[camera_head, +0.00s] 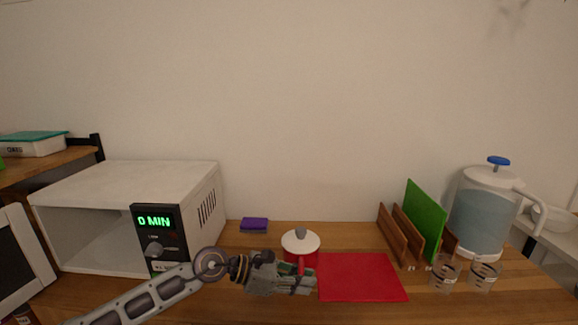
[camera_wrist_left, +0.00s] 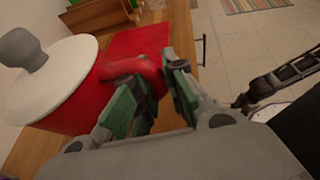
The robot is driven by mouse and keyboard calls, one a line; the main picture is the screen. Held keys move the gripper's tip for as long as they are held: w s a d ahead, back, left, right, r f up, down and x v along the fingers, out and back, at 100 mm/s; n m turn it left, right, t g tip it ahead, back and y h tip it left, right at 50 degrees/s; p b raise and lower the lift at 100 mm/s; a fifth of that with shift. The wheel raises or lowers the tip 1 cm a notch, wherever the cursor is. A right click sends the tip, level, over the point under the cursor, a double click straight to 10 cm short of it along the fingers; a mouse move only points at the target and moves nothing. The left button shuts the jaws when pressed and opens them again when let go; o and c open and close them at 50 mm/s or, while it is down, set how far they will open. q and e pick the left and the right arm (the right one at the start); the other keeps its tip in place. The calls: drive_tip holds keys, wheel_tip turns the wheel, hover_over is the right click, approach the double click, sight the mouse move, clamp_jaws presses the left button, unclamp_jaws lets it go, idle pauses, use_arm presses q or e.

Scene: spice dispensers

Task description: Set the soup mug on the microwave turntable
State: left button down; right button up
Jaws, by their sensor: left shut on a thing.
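The soup mug (camera_head: 292,257) is red with a white lid and grey knob, and it stands upright on the wooden counter. In the left wrist view its red body (camera_wrist_left: 80,105) and white lid fill the left side. My left gripper (camera_head: 303,281) is in front of the mug; in the wrist view its green-padded fingers (camera_wrist_left: 160,88) are shut on the red handle. The microwave (camera_head: 130,175) stands at the left with its door (camera_head: 20,255) open and its cavity (camera_head: 100,240) facing forward. The turntable cannot be made out.
A red mat (camera_head: 362,277) lies right of the mug. A purple sponge (camera_head: 254,225) lies behind it on the left. Wooden racks with a green board (camera_head: 425,215), two clear cups (camera_head: 443,275) and a jug (camera_head: 485,215) stand at the right. The microwave's display reads 0 MIN.

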use_arm(q)
drive_tip(key=shift+d+r, duration=0.15)
drive_tip(key=shift+d, duration=0.1)
drive_tip(key=shift+a, duration=2)
drive_tip(key=b, duration=0.1)
hover_over(228, 306)
wheel_tip(228, 306, down, 5)
drive_tip(key=shift+d, duration=0.1)
drive_tip(key=shift+f+b, duration=0.3)
drive_tip(key=shift+f, duration=0.4)
drive_tip(key=shift+a+f, duration=0.2)
drive_tip(key=shift+f, duration=0.1)
use_arm(e)
drive_tip(key=r, duration=0.1)
drive_tip(key=w+a+r, duration=0.1)
drive_tip(key=r, duration=0.1)
drive_tip(key=w+r, duration=0.1)
drive_tip(key=shift+a+r, duration=0.15)
drive_tip(key=shift+a, duration=0.25)
drive_tip(key=shift+s, duration=0.2)
drive_tip(key=shift+w, duration=0.1)
